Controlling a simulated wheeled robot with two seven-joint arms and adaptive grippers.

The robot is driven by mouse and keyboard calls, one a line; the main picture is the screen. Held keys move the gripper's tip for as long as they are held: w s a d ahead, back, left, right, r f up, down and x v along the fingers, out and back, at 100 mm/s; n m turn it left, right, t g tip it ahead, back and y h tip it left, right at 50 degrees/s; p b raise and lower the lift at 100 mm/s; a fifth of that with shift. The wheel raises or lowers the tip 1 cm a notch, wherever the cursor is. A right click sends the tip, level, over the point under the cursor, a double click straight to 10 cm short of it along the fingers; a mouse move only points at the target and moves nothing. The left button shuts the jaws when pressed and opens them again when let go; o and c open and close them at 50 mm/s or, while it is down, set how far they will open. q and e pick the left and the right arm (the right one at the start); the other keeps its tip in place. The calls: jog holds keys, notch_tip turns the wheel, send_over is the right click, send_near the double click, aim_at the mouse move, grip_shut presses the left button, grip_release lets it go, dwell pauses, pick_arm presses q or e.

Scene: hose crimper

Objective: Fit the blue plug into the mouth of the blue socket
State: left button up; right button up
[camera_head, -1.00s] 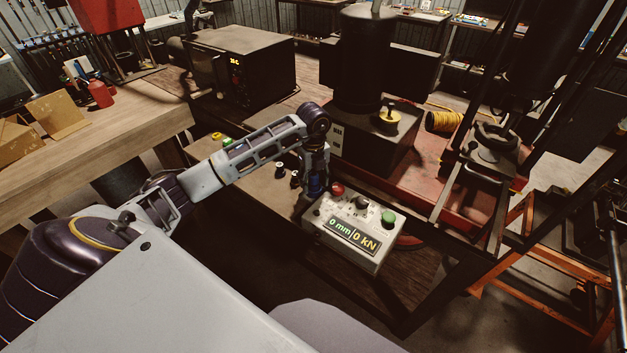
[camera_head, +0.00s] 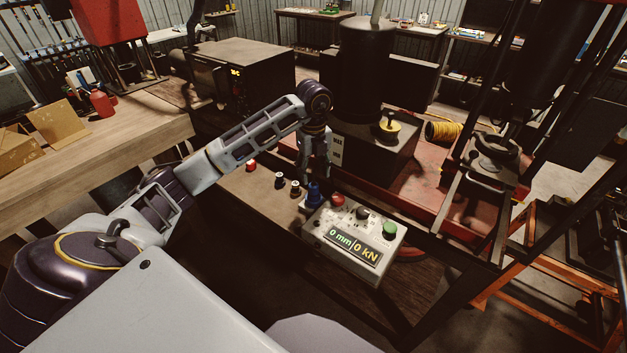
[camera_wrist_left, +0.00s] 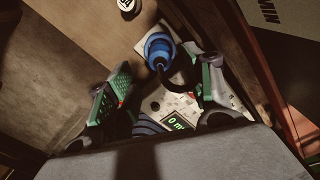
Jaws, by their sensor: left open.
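A blue plug (camera_head: 314,191) stands roughly upright at the left corner of the grey control box, low in the head view. It also shows in the left wrist view (camera_wrist_left: 158,46) as round blue rings beyond my fingertips. A darker blue part at its foot may be the blue socket; I cannot make out the socket's mouth or tell how deep the plug sits. My left gripper (camera_head: 316,172) is just above the plug, pointing down. In the wrist view its two fingers (camera_wrist_left: 164,80) are spread apart with nothing held between them. My right gripper is not in view.
The control box (camera_head: 352,237) reads 0 mm and 0 kN and has red and green buttons. A red-topped piece (camera_head: 251,165) and two dark, pale-topped pieces (camera_head: 280,181) stand left of the plug. The press block (camera_head: 372,145) is close behind my gripper.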

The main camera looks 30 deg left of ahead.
pick_arm(q)
jog(key=shift+r, duration=1.95)
jog(key=shift+s+f, duration=0.1)
